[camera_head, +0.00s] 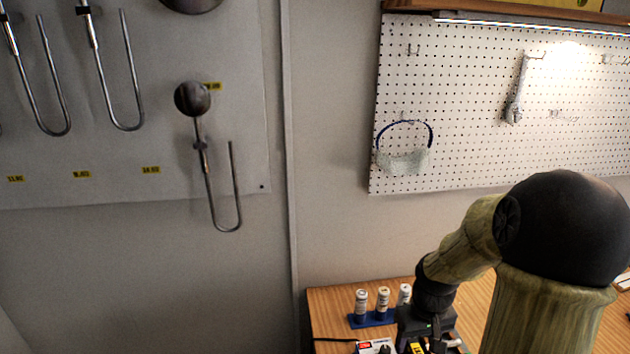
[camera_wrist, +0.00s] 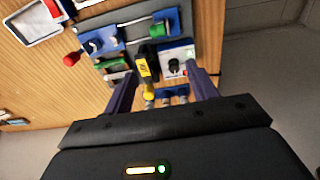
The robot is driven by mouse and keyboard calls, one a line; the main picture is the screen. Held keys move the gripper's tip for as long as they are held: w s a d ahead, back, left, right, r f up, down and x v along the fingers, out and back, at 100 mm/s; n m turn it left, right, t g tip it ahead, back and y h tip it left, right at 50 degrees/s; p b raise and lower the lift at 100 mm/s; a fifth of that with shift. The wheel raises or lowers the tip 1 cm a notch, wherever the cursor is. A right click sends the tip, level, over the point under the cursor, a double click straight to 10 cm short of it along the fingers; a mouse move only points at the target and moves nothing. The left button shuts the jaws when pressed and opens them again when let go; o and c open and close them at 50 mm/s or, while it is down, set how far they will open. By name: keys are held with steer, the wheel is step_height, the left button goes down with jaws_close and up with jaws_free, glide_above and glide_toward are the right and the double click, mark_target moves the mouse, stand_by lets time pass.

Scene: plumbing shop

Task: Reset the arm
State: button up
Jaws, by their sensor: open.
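My gripper (camera_wrist: 161,74) is open, its two dark fingers spread apart in the wrist view. A yellow and black tool (camera_wrist: 146,70) shows between the fingers, above the wooden bench; I cannot tell whether it touches them. In the head view my arm reaches down from the right to the bench (camera_head: 330,297), and the gripper end is at the bottom edge, partly cut off.
White bottles (camera_head: 382,300) stand in a blue holder (camera_head: 371,320) beside my gripper. A pegboard (camera_head: 470,130) is behind. Bare floor shows right of the bench.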

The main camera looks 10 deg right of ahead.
steer(key=s+a+t+b, duration=0.1)
steer(key=s+a+b, duration=0.1)
steer(key=s+a, duration=0.4)
steer(key=a, duration=0.5)
steer(key=shift+a+r+t+b, duration=0.25)
steer(key=shift+r+t+b, duration=0.05)
steer(key=shift+t, duration=0.1)
steer(key=shift+w, duration=0.1)
